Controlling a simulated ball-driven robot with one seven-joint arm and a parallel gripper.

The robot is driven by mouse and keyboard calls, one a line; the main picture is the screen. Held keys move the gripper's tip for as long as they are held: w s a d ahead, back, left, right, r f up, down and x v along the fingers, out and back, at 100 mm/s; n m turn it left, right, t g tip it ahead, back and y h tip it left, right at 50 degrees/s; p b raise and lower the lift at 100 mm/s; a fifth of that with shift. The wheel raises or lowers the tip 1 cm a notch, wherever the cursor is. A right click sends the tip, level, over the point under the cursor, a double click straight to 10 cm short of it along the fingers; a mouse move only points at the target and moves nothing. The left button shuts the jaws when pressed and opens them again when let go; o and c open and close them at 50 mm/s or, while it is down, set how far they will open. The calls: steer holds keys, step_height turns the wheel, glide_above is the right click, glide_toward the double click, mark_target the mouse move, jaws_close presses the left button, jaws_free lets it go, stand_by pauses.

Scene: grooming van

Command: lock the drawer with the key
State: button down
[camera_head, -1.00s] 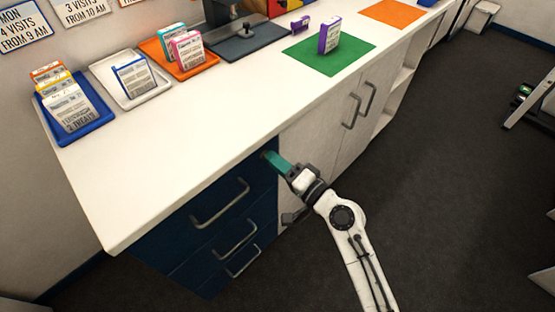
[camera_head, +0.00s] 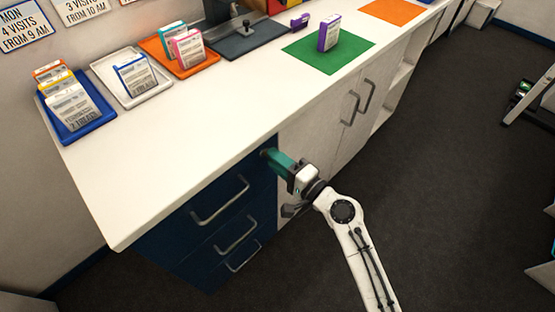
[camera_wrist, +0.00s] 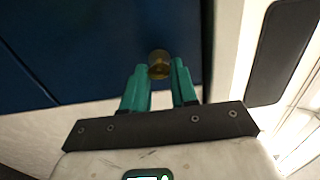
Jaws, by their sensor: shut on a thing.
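The dark blue drawer unit (camera_head: 180,243) stands under the left part of the counter, its drawers looking shut. My gripper (camera_head: 270,154) is at the upper right corner of the top drawer's front, beside the grey cupboard door. In the wrist view its teal fingers (camera_wrist: 158,78) point at the blue front, with a small round brass piece (camera_wrist: 158,64) between the tips. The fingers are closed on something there. I cannot tell whether the brass piece is the key or the lock, and no separate key shape shows. In the head view the fingers hide that spot.
The white counter (camera_head: 185,150) overhangs just above my gripper. Card trays, such as the blue tray (camera_head: 100,120), and a green mat (camera_head: 300,60) lie on it. Drawer handles (camera_head: 222,203) stick out to the left below.

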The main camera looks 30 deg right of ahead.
steer(key=c, duration=0.9)
jaws_free()
steer(key=b+v, duration=0.2)
steer(key=v, duration=0.8)
steer(key=shift+s+d, duration=0.15)
steer(key=shift+s, duration=0.25)
